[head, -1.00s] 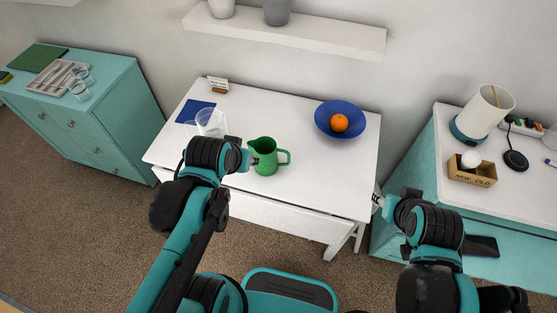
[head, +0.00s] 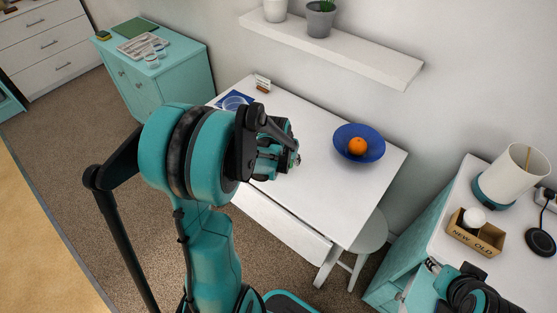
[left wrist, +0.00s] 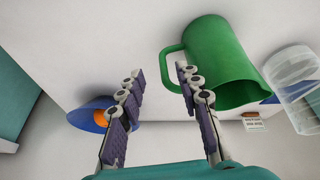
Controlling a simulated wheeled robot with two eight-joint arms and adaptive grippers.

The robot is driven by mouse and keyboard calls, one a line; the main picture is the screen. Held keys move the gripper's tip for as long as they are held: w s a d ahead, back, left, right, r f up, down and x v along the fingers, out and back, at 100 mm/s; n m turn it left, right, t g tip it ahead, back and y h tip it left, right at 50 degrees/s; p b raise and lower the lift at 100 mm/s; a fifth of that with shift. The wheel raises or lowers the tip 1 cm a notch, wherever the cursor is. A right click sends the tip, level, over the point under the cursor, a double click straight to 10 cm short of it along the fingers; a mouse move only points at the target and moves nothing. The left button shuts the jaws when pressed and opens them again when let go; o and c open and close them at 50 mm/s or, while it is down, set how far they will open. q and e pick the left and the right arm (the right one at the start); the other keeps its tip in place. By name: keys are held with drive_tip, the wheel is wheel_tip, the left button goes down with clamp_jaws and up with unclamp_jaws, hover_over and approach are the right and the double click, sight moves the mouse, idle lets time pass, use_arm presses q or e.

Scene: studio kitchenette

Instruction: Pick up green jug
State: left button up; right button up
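The green jug (left wrist: 215,60) shows in the left wrist view at upper right, with its handle toward the picture's left. In the head view my left arm hides it. My left gripper (left wrist: 158,85) is open, its two fingers well apart. The jug's handle (left wrist: 164,65) lies just beyond and between the fingertips, close to the right-hand finger; I cannot tell whether they touch. In the head view the left gripper (head: 290,160) is over the white table (head: 320,190), partly hidden by its own wrist. My right gripper (head: 432,266) is at lower right, beside the teal cabinet; its fingers are too small to read.
A blue bowl (head: 372,146) with an orange (head: 357,146) stands on the table's right part. A clear cup (left wrist: 296,85) stands close to the jug. A white stool (head: 370,232) is by the table. A lamp (head: 515,172) and small box (head: 476,236) stand on the right cabinet.

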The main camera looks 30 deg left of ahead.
sight(291, 161)
use_arm(q)
drive_tip(key=x, duration=0.1)
drive_tip(key=b+x, duration=0.1)
drive_tip(key=x, duration=0.1)
drive_tip(key=b+x, duration=0.1)
drive_tip(key=x, duration=0.1)
drive_tip(key=shift+w+a+f, duration=0.1)
drive_tip(key=shift+w+a, duration=0.15)
drive_tip(key=shift+w, duration=0.15)
drive_tip(key=shift+c, duration=0.7)
clamp_jaws()
